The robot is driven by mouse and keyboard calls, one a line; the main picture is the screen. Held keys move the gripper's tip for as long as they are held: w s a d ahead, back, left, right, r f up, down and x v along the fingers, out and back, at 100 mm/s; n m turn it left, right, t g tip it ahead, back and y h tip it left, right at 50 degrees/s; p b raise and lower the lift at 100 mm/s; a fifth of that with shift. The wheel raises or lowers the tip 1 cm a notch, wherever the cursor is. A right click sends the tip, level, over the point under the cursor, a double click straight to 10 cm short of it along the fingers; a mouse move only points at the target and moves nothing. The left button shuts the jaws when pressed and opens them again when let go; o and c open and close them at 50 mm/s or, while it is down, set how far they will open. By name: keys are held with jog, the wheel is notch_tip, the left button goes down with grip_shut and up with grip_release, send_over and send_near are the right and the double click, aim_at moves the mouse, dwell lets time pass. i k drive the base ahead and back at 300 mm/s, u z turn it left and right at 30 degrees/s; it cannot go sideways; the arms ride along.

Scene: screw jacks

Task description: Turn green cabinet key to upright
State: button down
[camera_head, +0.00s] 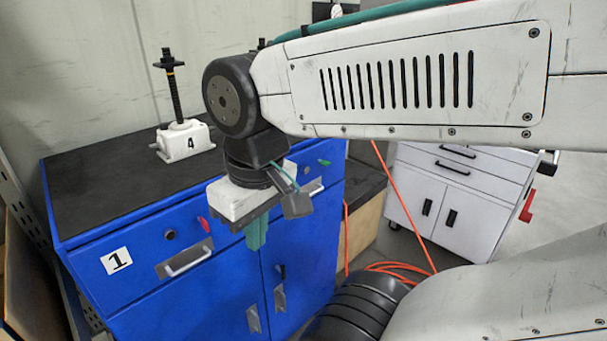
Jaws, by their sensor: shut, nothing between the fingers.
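A small green key (324,162) shows on the upper front of the blue cabinet (220,292), near its right end. It looks close to lying flat rather than upright, but it is too small to tell its exact angle. My gripper (256,246) hangs in front of the cabinet, left of and nearer than the green key. Its teal fingers point down and are shut with nothing between them. The gripper is apart from the key, and my wrist hides part of the cabinet front between them.
A red key (204,224) sits on the left drawer beside a dark round knob (170,234). A white screw jack (184,141) marked 4 stands on the black top. A white cabinet (459,196) stands at right. An orange cable (391,185) runs down to the floor.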

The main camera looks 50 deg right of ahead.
aim_at(325, 163)
jog(key=k, duration=1.1)
jog(key=z, duration=1.45)
jog(key=i, duration=0.5)
jog(key=u, duration=0.05)
